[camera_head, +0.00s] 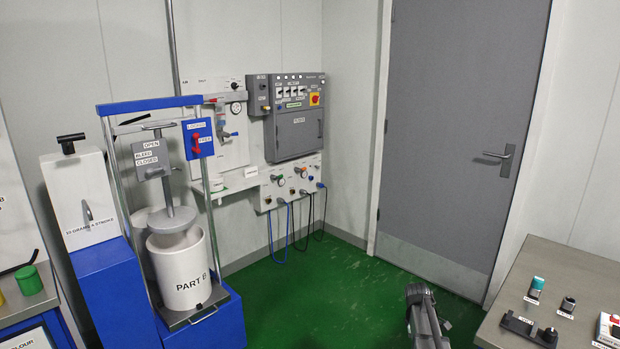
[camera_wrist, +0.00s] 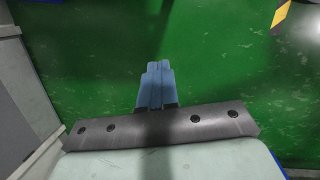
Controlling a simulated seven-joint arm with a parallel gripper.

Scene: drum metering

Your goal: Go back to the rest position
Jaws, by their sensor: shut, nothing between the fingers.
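My gripper shows in the wrist view (camera_wrist: 156,88), with its two blue-grey fingers together and nothing between them. Below them in that view is the dark gripper bar with several screws. Under the fingers is bare green floor (camera_wrist: 90,60). In the head view, a dark grey part of my arm (camera_head: 425,315) shows at the bottom, right of centre, in front of the door and left of the bench. The fingertips cannot be made out there.
A blue drum press with a white drum marked PART B (camera_head: 182,282) stands at left. A grey control cabinet (camera_head: 298,135) hangs on the back wall. A closed grey door (camera_head: 450,130) is behind. A bench (camera_head: 575,270) with switches is at right. Green floor lies clear between.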

